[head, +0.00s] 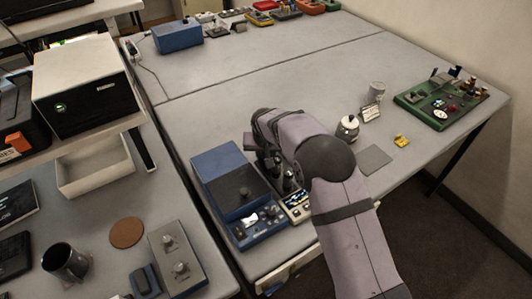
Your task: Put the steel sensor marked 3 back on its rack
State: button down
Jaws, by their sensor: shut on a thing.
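My gripper (266,160) is at the middle of the grey bench, just right of the blue instrument box. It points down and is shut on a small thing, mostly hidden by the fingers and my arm. No mark 3 can be read. Several small dark upright parts (288,182) stand close beside the gripper, partly covered by my arm. They may be sensors in a rack, but I cannot tell. A small pale device with a lit display (296,207) sits just in front of them. Whether the held thing touches anything below is hidden.
The blue box (229,180) stands left of my gripper, with a blue panel (259,228) in front. A round steel pot (348,127), a pale cup (377,88), a yellow piece (402,140) and a green board (440,104) lie right. The bench's far middle is clear.

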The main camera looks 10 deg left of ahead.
jog(key=shift+f, duration=0.1)
jog(key=shift+f+b, duration=0.15)
jog(key=shift+b, duration=0.15)
jog(key=c, duration=1.5)
grip_release()
jog(key=shift+o, duration=0.2)
jog(key=shift+r+p, duration=0.3)
jog(key=b+v, duration=0.3)
jog(key=v, duration=0.9)
jog(key=shift+b, duration=0.35)
jog(key=shift+d, duration=0.15)
